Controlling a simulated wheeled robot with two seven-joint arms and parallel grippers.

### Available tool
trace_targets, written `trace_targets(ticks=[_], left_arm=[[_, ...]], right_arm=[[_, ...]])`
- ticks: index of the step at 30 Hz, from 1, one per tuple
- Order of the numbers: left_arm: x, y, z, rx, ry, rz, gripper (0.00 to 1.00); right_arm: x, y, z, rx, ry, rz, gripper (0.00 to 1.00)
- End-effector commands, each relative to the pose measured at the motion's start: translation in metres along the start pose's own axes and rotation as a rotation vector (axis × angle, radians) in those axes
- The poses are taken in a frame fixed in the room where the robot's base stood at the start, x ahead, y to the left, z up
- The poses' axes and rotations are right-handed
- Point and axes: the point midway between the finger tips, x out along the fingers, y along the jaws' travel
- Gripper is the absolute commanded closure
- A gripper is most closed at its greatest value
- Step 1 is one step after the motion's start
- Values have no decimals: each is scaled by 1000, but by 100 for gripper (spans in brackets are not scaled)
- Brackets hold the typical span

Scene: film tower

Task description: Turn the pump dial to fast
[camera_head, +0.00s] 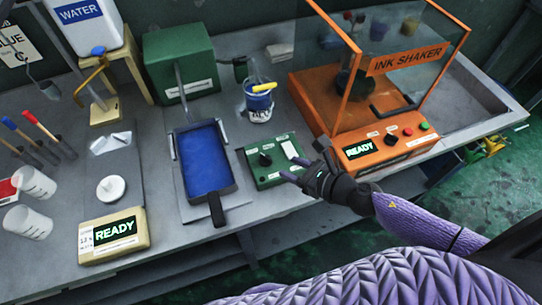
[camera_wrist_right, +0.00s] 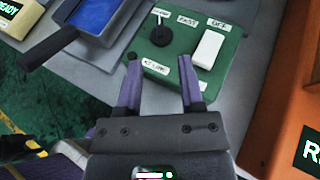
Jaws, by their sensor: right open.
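The green pump box (camera_head: 270,178) sits on the grey bench in the head view, with a black dial (camera_head: 264,159) and a white rocker switch (camera_head: 290,149). In the right wrist view the dial (camera_wrist_right: 160,35) is upper middle, and its pointer mark points up. Small labels stand behind it; one seems to read FAST (camera_wrist_right: 187,20). My right gripper (camera_wrist_right: 159,63) is open and empty, its fingers over the near edge of the box, short of the dial and apart from it. In the head view my right gripper (camera_head: 302,162) is right of the dial.
A blue tray (camera_head: 205,162) with a black handle lies left of the box. The orange ink shaker (camera_head: 380,153) stands close on the right. A tin with a yellow-handled tool (camera_head: 259,102) stands behind. A yellow READY scale (camera_head: 112,237) is at the front left.

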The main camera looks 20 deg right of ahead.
Motion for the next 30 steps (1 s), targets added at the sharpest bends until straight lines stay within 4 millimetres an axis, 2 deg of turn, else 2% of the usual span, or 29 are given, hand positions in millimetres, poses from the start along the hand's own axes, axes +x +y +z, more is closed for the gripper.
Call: trace_targets(ticks=[3, 9, 19, 20, 26, 27, 30], left_arm=[[1, -1, 2, 2, -3, -2, 33], [7, -6, 4, 6, -7, -10, 33], [7, -7, 4, 6, -7, -10, 33], [7, -6, 4, 6, -7, -10, 33], [7, -3, 2, 3, -4, -5, 33], [7, -2, 2, 3, -3, -3, 33], [7, 0, 1, 1, -2, 0, 33]], right_arm=[[32, -1, 1, 4, -4, -3, 51], [64, 0, 0, 7, -4, -2, 51], [71, 0, 1, 8, -3, -2, 51], [71, 0, 1, 8, -3, -2, 54], [71, 0, 1, 9, -3, -3, 96], [71, 0, 1, 9, -3, -3, 100], [71, 0, 1, 9, -3, -3, 100]])
